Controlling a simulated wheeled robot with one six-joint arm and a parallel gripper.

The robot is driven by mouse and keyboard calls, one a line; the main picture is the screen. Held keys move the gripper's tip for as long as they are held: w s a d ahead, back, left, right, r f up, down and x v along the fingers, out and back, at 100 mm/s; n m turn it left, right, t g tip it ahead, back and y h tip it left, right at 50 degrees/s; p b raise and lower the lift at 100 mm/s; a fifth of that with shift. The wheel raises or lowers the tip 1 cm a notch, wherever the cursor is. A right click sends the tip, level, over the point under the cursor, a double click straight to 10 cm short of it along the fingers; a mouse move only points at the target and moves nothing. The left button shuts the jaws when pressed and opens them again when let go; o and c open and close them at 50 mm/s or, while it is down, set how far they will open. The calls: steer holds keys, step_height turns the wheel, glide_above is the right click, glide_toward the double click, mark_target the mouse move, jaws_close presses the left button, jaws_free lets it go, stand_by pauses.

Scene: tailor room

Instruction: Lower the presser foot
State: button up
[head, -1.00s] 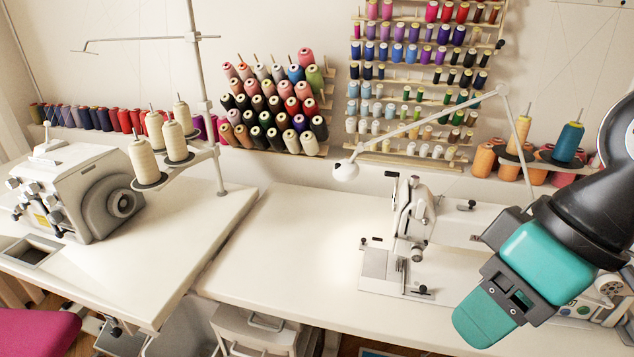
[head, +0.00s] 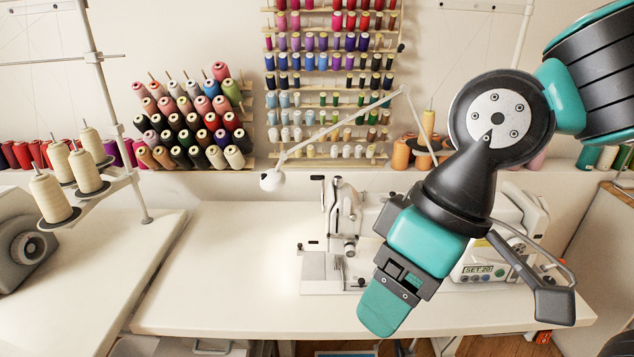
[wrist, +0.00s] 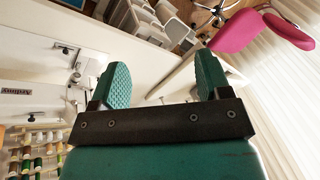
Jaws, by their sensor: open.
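The white sewing machine (head: 346,222) stands on the white table in the head view, left of my gripper. Its needle and presser foot area (head: 338,264) sits above the metal bed plate (head: 314,287). The presser foot and its lever are too small to tell whether raised or lowered. My gripper (head: 378,312) is in front of and to the right of the machine's needle end, apart from it. In the wrist view, my gripper (wrist: 163,80) has two green fingers spread wide with nothing between them. Part of the machine (wrist: 74,77) shows at the left there.
The white table (head: 230,280) is clear left of the machine. A lamp arm (head: 335,135) reaches over behind it. Thread racks (head: 335,100) cover the wall. A second machine (head: 24,240) stands at the left. A pink chair (wrist: 240,30) shows in the wrist view.

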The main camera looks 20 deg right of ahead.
steer(key=shift+w, duration=0.2)
steer(key=c, duration=0.4)
steer(key=shift+m+t, duration=0.4)
steer(key=shift+m, duration=0.2)
steer(key=w, duration=0.2)
steer(key=w+r, duration=0.1)
steer(key=w, duration=0.2)
steer(key=shift+p, duration=0.35)
steer(key=c, duration=0.7)
steer(key=w, duration=0.3)
steer(key=w+m+t+h, duration=0.1)
steer(key=w, duration=0.2)
steer(key=w+r+m+p, duration=0.1)
steer(key=w, duration=0.3)
steer(key=shift+d+t+h, duration=0.15)
steer(key=shift+t+h, duration=0.15)
steer(key=shift+h, duration=0.1)
jaws_close()
steer(key=w+d+m+t+h+p, duration=0.2)
steer(key=w+m, duration=0.4)
steer(key=w, duration=1.6)
steer(key=shift+w+f+m+t+h, duration=0.4)
steer(key=shift+t+h, duration=0.4)
steer(key=shift+h, duration=0.2)
steer(key=shift+d, duration=0.1)
